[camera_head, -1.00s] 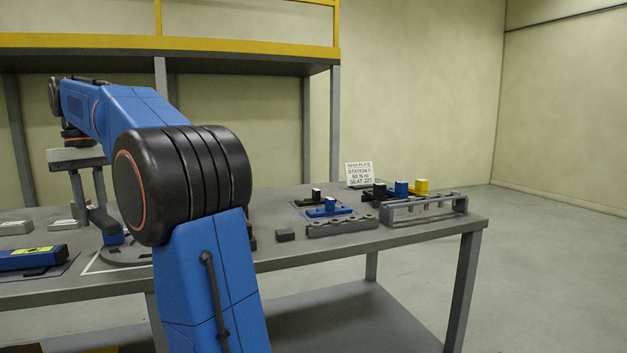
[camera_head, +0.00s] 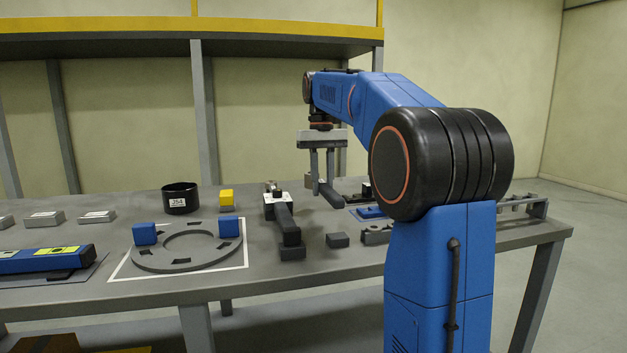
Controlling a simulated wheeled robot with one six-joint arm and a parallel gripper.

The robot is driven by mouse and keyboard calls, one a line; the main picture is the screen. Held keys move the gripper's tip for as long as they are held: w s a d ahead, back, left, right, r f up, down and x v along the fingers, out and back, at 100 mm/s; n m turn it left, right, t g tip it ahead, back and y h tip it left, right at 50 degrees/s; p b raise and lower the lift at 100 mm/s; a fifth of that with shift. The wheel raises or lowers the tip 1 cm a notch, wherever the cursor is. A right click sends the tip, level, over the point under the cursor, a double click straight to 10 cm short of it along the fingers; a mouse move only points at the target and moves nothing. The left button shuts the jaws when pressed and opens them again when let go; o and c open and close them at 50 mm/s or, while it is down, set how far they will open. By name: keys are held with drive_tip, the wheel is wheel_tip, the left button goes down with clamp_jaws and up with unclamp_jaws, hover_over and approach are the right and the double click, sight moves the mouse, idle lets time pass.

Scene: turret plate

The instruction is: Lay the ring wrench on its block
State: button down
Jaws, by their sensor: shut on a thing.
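My gripper (camera_head: 323,182) hangs from my blue arm above the table, right of centre, with its two fingers pointing down. It is shut on a dark bar (camera_head: 333,198), which looks like the ring wrench's handle. The bar slants toward the front right; its ring end is not clear, and a grey piece shows behind the fingers. A small dark block (camera_head: 338,240) lies on the table in front of and below the bar; I cannot tell for sure if it is the wrench's block.
A black-handled tool (camera_head: 283,217) lies just left of my gripper. Further left are a slotted ring plate (camera_head: 187,262) with blue blocks, a yellow block (camera_head: 227,200), a black cup (camera_head: 180,199) and a blue tool (camera_head: 45,259). My arm hides part of the racks at right.

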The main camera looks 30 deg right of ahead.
drive_tip(key=shift+d+f, duration=0.2)
drive_tip(key=shift+f, duration=1.15)
drive_tip(key=shift+a+f, duration=0.1)
drive_tip(key=shift+f, duration=0.7)
drive_tip(key=shift+s+a, duration=0.1)
drive_tip(key=shift+s, duration=0.05)
drive_tip(key=shift+f, duration=1.3)
idle(1.0)
drive_tip(key=c, duration=1.5)
unclamp_jaws()
drive_tip(key=shift+o, duration=0.2)
drive_tip(key=shift+r, duration=3.5)
